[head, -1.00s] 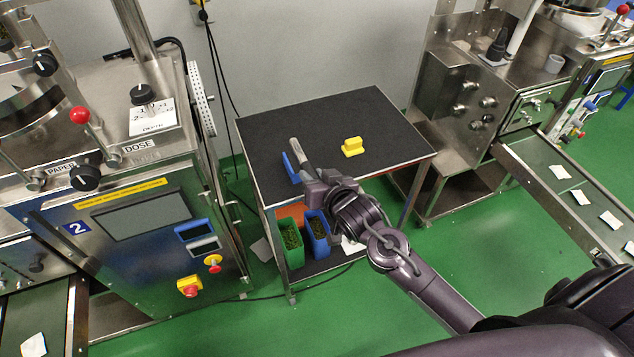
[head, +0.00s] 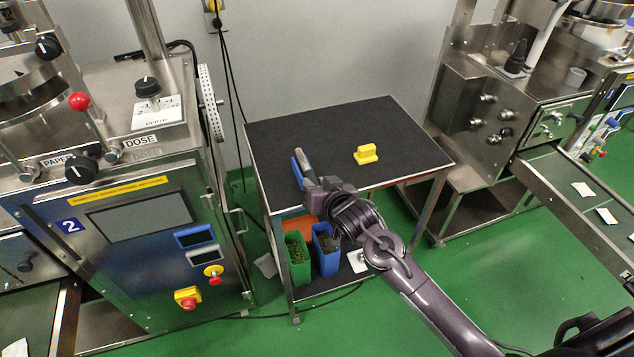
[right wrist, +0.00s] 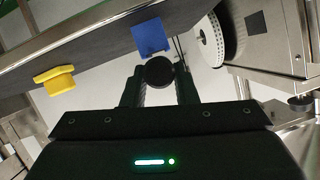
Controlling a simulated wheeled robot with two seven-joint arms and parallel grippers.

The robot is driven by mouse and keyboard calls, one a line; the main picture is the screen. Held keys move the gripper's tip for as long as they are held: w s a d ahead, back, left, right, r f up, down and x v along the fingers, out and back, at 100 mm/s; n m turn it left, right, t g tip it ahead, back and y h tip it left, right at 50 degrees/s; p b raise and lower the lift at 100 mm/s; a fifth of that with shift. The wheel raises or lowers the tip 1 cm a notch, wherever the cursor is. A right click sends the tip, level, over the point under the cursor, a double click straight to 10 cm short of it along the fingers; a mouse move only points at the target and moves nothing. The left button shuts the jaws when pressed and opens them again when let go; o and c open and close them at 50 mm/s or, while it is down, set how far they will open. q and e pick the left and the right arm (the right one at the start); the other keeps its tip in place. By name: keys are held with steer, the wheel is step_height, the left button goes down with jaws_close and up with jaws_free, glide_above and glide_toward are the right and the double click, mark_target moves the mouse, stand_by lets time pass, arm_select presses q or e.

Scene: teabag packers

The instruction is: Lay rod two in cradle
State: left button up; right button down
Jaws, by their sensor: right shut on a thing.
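A grey metal rod (head: 304,163) is held by my right gripper (head: 313,184) over the left part of the black table top. In the right wrist view the rod shows end-on as a dark round face (right wrist: 159,72) between the two fingers. A blue cradle block (head: 296,174) is right beside the rod, partly covered by it; it also shows just beyond the rod in the right wrist view (right wrist: 151,36). I cannot tell whether the rod touches it. A yellow stepped block (head: 367,154) stands to the right on the table. My left gripper is not in view.
The black table (head: 400,125) is clear at the back and right. Below it are a green bin (head: 298,262) and a blue bin (head: 326,255). A steel machine (head: 130,220) stands close at the left, another machine (head: 480,110) at the right.

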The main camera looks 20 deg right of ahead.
steer(key=shift+f, duration=0.3)
steer(key=shift+c, duration=2.3)
jaws_free()
steer(key=shift+f, duration=0.1)
steer(key=p+v, duration=0.7)
steer(key=v, duration=0.2)
